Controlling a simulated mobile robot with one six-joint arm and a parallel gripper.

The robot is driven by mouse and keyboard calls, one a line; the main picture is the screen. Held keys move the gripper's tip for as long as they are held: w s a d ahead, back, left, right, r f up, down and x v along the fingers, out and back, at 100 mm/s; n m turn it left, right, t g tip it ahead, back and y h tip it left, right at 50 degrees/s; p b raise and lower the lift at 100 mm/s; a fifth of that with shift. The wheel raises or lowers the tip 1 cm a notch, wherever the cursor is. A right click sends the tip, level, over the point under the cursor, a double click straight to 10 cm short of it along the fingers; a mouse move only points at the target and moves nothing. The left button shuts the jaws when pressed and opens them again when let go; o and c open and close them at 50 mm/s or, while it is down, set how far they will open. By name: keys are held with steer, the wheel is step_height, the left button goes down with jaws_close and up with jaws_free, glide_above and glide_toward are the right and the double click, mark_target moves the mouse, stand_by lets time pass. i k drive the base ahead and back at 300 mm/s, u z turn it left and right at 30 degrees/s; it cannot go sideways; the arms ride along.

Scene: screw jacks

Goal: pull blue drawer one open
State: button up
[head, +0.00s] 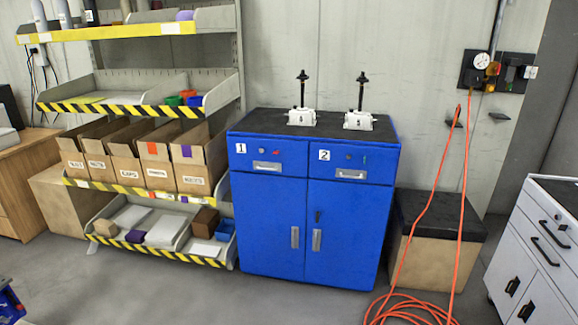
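A blue cabinet (312,230) with a black top stands against the wall in the middle of the head view. Blue drawer one (267,158), labelled 1, is at its upper left and looks shut. It has a silver handle (267,166) at its lower middle. Drawer two (351,166), labelled 2, is beside it on the right and also looks shut. Two doors with upright silver handles are below. My gripper is not in view.
Two screw jacks (302,112) (358,118) stand on the cabinet top. A shelf rack with boxes (178,160) is at left. An orange hose (411,308) lies coiled on the floor. A white drawer cabinet (540,250) is at right. Floor before the blue cabinet is clear.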

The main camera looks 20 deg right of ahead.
mark_target(244, 154)
steer(key=z, duration=0.35)
steer(key=i, duration=0.65)
steer(key=u, duration=0.45)
steer(key=i, duration=0.8)
steer(key=u, duration=0.6)
